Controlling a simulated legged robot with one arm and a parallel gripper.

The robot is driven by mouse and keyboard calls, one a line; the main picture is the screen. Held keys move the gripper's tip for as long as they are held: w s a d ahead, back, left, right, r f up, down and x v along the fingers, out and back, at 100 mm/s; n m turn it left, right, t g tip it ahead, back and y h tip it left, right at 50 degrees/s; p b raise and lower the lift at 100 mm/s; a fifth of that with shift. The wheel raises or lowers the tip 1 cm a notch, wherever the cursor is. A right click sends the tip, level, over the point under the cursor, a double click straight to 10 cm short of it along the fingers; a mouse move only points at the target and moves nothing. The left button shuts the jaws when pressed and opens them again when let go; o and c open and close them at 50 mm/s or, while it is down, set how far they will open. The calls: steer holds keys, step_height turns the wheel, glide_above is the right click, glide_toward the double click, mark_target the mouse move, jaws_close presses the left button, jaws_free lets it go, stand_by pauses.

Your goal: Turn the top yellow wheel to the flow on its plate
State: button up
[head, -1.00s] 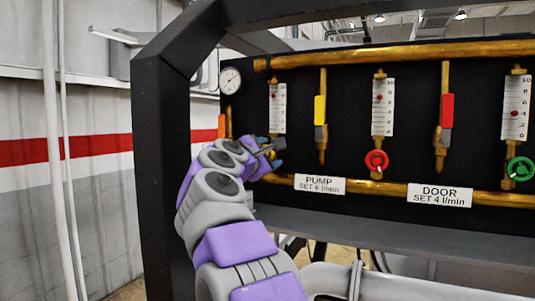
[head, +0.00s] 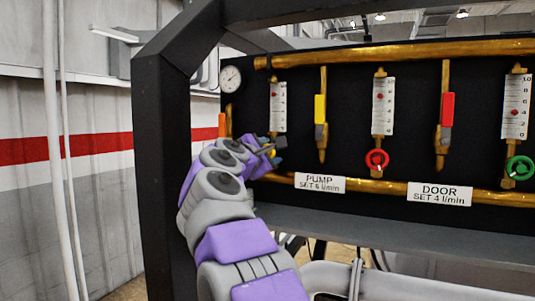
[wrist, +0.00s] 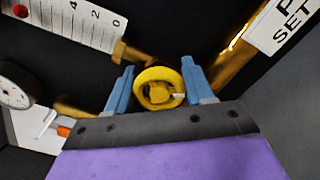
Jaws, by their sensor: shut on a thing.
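The yellow wheel (wrist: 144,97) sits between the two blue fingers of my gripper (wrist: 158,76) in the wrist view. The gripper is shut on its rim from both sides. A white mark on the wheel points right. In the head view my gripper (head: 273,150) hides most of the wheel. The flow scale (head: 279,113) stands above it, with a red float (head: 274,94) in its upper part. In the wrist view the red float (wrist: 19,11) is above the 4 mark; the exact reading is unclear. The plate (head: 319,183) reads PUMP, SET 6 l/min.
To the right are a yellow-handled valve (head: 320,108), a red wheel (head: 377,160), a red-handled valve (head: 447,110) and a green wheel (head: 520,168). The DOOR plate (head: 440,195) reads SET 4 l/min. A dark frame post (head: 167,150) stands left of my arm. A round gauge (head: 230,79) is above.

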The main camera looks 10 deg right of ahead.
steer(key=shift+d+r+m+p, duration=0.15)
steer(key=shift+m+p, duration=0.35)
steer(key=shift+p, duration=0.15)
steer(key=m, duration=0.4)
steer(key=shift+f+b, duration=0.3)
steer(key=shift+f, duration=0.05)
steer(key=shift+m+b, duration=1.15)
steer(key=shift+m, duration=1.45)
steer(key=shift+f, duration=0.1)
steer(key=o, duration=0.7)
steer(key=shift+o, duration=0.2)
steer(key=shift+a, duration=0.2)
steer(key=shift+r, duration=0.2)
